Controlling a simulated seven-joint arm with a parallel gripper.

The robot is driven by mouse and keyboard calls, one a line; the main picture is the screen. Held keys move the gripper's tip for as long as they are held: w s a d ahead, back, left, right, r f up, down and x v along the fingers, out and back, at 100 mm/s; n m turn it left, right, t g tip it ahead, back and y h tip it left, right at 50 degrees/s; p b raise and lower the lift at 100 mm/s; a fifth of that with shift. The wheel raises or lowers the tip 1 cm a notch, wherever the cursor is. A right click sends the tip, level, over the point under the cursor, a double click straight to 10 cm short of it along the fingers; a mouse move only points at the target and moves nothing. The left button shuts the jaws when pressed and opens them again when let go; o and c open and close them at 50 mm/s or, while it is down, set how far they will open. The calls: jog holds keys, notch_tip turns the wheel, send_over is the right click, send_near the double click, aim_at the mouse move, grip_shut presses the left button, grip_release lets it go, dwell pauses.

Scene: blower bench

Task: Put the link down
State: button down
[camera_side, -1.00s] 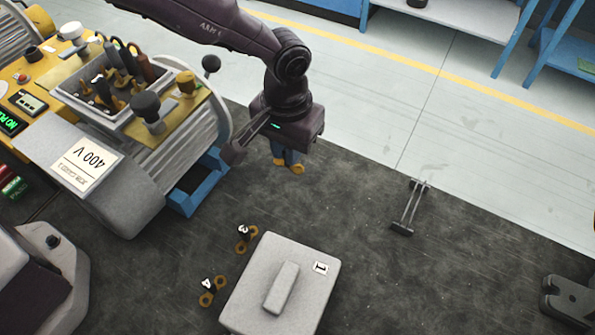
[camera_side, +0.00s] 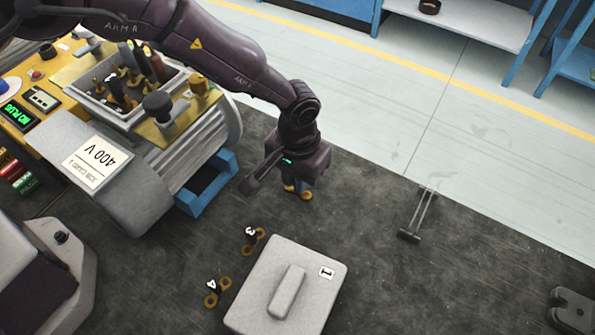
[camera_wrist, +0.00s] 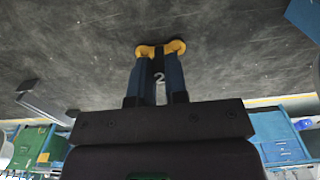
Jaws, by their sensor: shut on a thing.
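My gripper (camera_side: 297,188) points down above the dark mat, right of the blue stand under the motor. It is shut on a small brass link, link 2 (camera_side: 306,195), whose yellow ends stick out below the blue fingers. In the wrist view my gripper (camera_wrist: 160,78) has its two blue fingers on either side of the tag "2", and the link (camera_wrist: 160,47) spans the fingertips. Whether the link touches the mat is hard to tell. Link 3 (camera_side: 261,234) and link 4 (camera_side: 225,282) lie on the mat, left of a grey lidded box marked 1.
The grey box (camera_side: 325,292) stands at front centre. The motor (camera_side: 150,190) and its blue stand (camera_side: 213,192) are to the left. A thin metal bracket (camera_side: 420,215) lies to the right. The dark mat (camera_side: 365,215) between gripper and bracket is bare.

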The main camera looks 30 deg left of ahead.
jog(key=c, duration=1.1)
grip_release()
jog(key=shift+f, duration=0.1)
jog(key=shift+c, duration=0.2)
notch_tip(320, 180, up, 13)
jog(key=shift+f, duration=0.1)
